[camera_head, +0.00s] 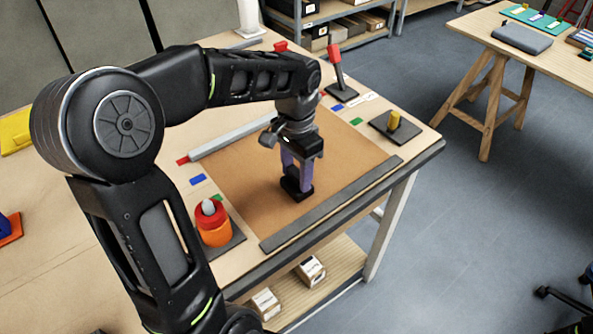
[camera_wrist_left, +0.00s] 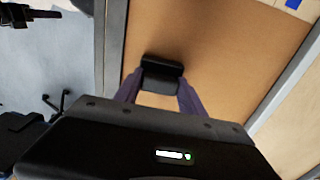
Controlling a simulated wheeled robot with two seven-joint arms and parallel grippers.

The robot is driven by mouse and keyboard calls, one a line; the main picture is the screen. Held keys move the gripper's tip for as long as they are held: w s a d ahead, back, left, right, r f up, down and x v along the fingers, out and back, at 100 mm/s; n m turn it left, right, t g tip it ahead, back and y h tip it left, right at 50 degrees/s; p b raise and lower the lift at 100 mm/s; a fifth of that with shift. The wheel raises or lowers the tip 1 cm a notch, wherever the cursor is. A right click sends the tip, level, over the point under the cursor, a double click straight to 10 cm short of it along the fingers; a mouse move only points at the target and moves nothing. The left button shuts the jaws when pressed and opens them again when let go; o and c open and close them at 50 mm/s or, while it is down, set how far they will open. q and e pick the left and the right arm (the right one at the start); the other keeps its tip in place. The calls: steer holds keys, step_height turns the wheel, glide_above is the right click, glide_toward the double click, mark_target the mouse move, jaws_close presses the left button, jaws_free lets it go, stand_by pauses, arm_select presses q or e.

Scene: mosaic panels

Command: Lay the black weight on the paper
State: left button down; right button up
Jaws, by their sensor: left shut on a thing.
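The black weight (camera_head: 293,191) is a small dark block at the tips of my left gripper (camera_head: 297,178), over the brown paper (camera_head: 245,185). The gripper's purple fingers are shut on it. The left wrist view also shows the weight (camera_wrist_left: 161,76) between the fingers, with the paper (camera_wrist_left: 215,45) behind it. The weight looks on or just above the paper; I cannot tell whether it touches. The right gripper is not in view.
Dark bar (camera_head: 330,204) lies along the paper's front edge, grey bar (camera_head: 232,135) along its back left. An orange and red cylinder (camera_head: 213,225) stands left of the paper.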

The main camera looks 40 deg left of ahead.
mark_target(297, 172)
arm_select(q)
steer(key=c, duration=0.7)
jaws_free()
steer(key=shift+f, duration=0.1)
steer(key=shift+r, duration=0.55)
step_height(297, 172, up, 8)
steer(key=shift+f, duration=0.1)
step_height(297, 172, up, 4)
steer(key=shift+f+p, duration=0.25)
steer(key=shift+p, duration=0.9)
